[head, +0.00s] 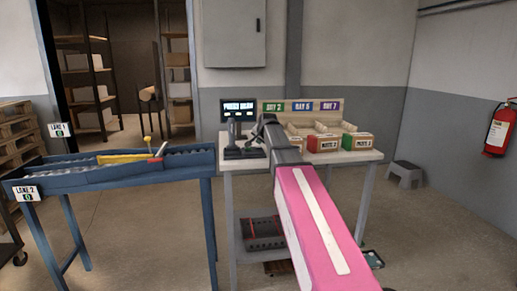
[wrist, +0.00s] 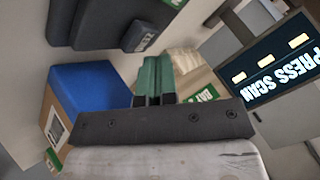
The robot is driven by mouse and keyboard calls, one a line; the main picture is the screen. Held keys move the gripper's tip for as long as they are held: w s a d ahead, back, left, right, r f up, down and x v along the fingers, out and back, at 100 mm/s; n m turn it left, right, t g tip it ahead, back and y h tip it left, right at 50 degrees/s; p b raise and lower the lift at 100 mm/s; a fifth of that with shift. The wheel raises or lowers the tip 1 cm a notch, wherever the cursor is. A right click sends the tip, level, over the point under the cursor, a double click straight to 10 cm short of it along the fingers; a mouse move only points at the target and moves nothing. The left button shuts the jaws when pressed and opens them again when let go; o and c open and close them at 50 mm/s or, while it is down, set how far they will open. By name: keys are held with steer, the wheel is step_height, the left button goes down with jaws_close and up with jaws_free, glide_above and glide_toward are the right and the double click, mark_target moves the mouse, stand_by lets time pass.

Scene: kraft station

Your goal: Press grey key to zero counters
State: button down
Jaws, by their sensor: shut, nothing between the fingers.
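A dark grey device (wrist: 100,15) with raised blocks shows at the top of the wrist view. A smaller grey block with a pale label (wrist: 140,36) is on its right side; the lettering is too small to read, and I cannot tell if it is the grey key. My gripper (wrist: 154,60) is shut and empty, its green fingers together, below and right of that block in the picture and apart from it. A display (wrist: 275,70) reads PRESS SCAN, upside down here; it also stands on the table in the head view (head: 238,109). My arm hides part of the table there.
A blue-topped carton (wrist: 90,95) is left of my fingers in the wrist view. In the head view, several cartons (head: 322,144) stand right on the white table (head: 368,156), before a bay-sign board (head: 300,106). A blue roller conveyor (head: 110,172) is left. Floor at right is mostly clear.

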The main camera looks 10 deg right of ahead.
mark_target(260, 147)
steer(key=shift+r, duration=2.5)
